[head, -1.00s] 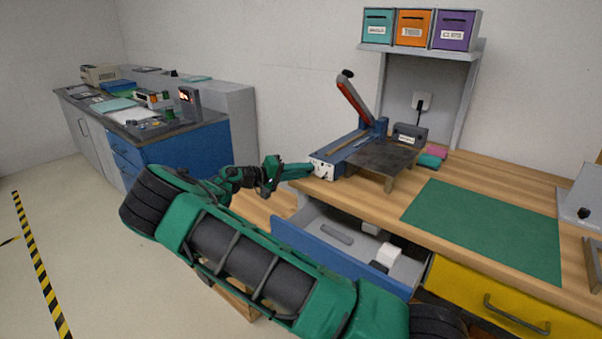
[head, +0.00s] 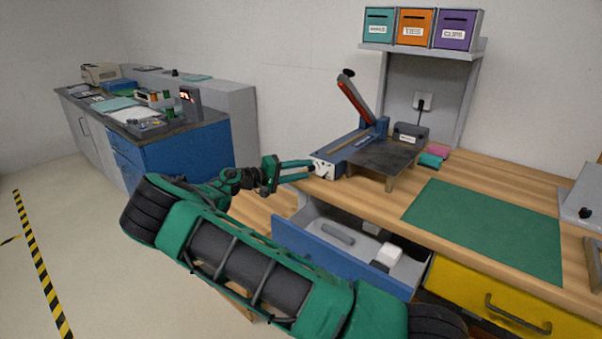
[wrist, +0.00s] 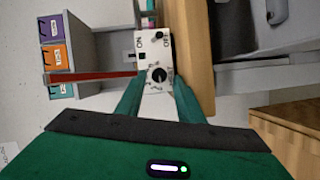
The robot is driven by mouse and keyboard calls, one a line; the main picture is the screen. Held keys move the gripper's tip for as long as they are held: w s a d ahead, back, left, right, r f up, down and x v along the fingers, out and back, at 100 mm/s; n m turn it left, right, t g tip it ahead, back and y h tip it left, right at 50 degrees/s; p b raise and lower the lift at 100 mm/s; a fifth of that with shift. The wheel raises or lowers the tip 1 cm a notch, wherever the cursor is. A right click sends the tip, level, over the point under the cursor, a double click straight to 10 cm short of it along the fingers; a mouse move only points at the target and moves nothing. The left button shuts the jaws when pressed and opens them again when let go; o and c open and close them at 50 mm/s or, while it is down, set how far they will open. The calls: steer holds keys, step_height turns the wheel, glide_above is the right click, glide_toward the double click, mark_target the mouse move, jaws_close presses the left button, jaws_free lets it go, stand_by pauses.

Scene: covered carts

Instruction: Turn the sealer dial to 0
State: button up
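The sealer (head: 350,148) is a blue bench device with a raised red lever, at the left end of the wooden bench. Its white front panel (head: 321,168) faces my gripper (head: 311,168). In the wrist view the panel (wrist: 146,51) carries a round black dial (wrist: 159,75) with small marks around it, too small to read, and a black switch (wrist: 163,36) by ON/OFF lettering. My gripper (wrist: 158,78) is open, its two green fingers on either side of the dial. I cannot tell whether they touch it.
An open blue drawer (head: 335,252) juts out below the bench beneath my gripper. A dark plate on a stand (head: 378,158) is beside the sealer. A green mat (head: 485,230) lies to the right. Colored bins (head: 415,27) sit on the shelf above.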

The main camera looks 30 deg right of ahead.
steer(key=shift+s+d+f, duration=0.1)
steer(key=shift+s+f, duration=0.05)
steer(key=a+r, duration=0.1)
steer(key=a, duration=1)
steer(key=shift+w, duration=0.3)
